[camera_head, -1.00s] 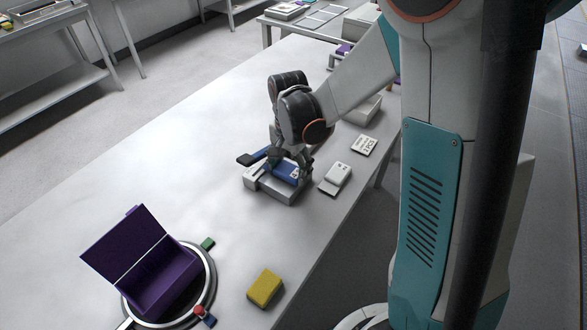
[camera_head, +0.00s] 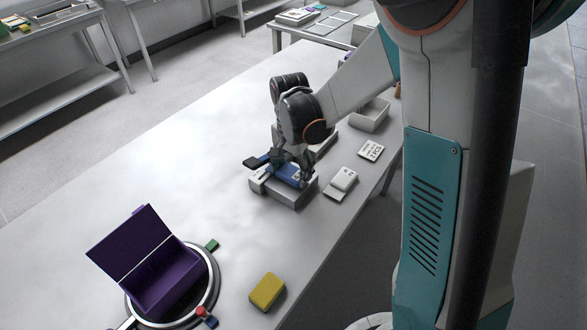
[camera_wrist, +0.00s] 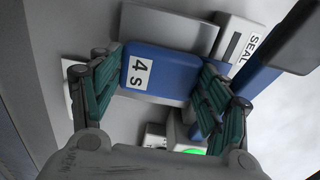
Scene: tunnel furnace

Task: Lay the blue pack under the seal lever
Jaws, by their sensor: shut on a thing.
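The blue pack (camera_wrist: 180,74) with a white "4 S" label lies between the fingers of my gripper (camera_wrist: 160,88), which is shut on it. In the head view, my gripper (camera_head: 293,168) is low over the grey sealer (camera_head: 292,194), with the pack's blue (camera_head: 290,178) partly hidden by the fingers. The seal lever (camera_head: 256,162), with its dark handle, is raised on the left of the sealer. In the wrist view the lever (camera_wrist: 252,78) is at the right, beside the "SEAL" label (camera_wrist: 248,40). I cannot tell whether the pack touches the sealer's bed.
A white device (camera_head: 343,180) and a printed card (camera_head: 371,150) lie right of the sealer. An open purple box (camera_head: 165,280) on a round stand and a yellow block (camera_head: 267,290) are nearer. A grey tray (camera_head: 370,115) stands farther back. The table's left side is clear.

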